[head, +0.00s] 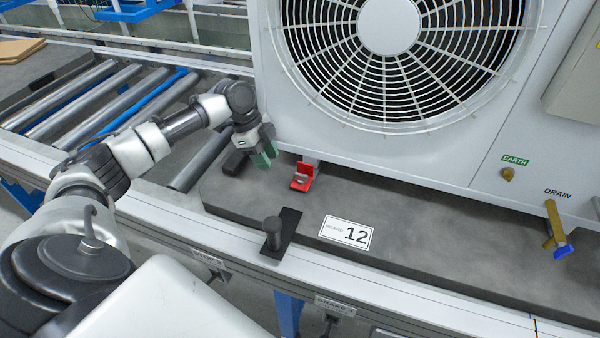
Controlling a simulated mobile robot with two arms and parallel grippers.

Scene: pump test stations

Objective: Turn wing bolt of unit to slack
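The grey-white fan unit (400,150) stands on a dark pallet. I cannot make out a clear wing shape on any bolt. A small brass fitting (507,174) sits under the green EARTH label at the unit's lower right. A red bracket (303,178) with a small grey part sits at the foot of the unit. My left gripper (266,154) is left of the red bracket and apart from it, near the unit's lower left corner. Its greenish finger pads show close together, and the gap between them is unclear. My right gripper is not in view.
A brass drain valve with a blue lever (563,251) sticks out at the right. A dark block (236,162) is beside my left gripper. Conveyor rollers (110,103) lie at left.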

